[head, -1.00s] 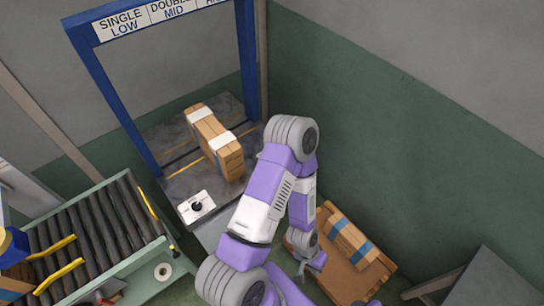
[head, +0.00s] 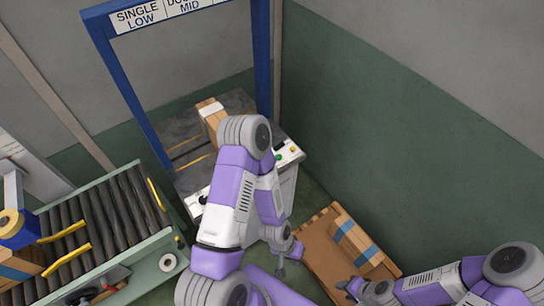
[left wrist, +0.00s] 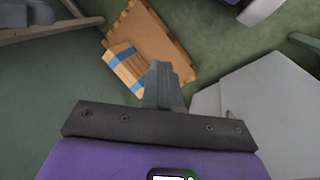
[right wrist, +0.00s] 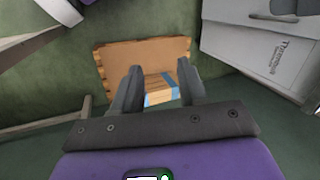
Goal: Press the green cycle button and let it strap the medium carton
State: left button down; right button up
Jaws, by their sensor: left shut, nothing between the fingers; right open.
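The strapping machine's blue arch (head: 262,60) stands at the upper middle in the head view. A brown carton (head: 210,112) with white patches lies on the dark machine bed under it, mostly hidden by my left arm. The green button (head: 278,157) shows on a pale panel just right of my left elbow. My left gripper (head: 291,258) is shut and empty, pointing down in front of the machine, below the panel and apart from the button. My right gripper (head: 352,289) is open and empty near the wooden board; its spread fingers also show in the right wrist view (right wrist: 158,90).
A yellow button (head: 293,150) sits beside the green one. A black knob (head: 203,199) is on the near-left panel. A blue-banded carton (head: 356,246) lies on a wooden board (head: 318,262) on the floor. A roller conveyor (head: 105,225) with yellow rails fills the left.

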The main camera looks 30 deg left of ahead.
jog(key=shift+o, duration=2.1)
jog(key=shift+f+b, duration=0.4)
jog(key=shift+f, duration=0.05)
pick_arm(q)
notch_tip(320, 180, up, 18)
jog(key=n+t+y+b, duration=0.25)
jog(key=n+t, duration=0.45)
jog(key=n, duration=1.4)
send_over(278, 157)
pick_arm(e)
notch_tip(278, 157, down, 2)
jog(key=shift+f, duration=0.25)
pick_arm(q)
jog(key=shift+f, duration=0.1)
notch_tip(278, 157, down, 9)
jog(key=b, duration=0.7)
pick_arm(e)
notch_tip(278, 157, down, 7)
jog(key=shift+f, duration=0.2)
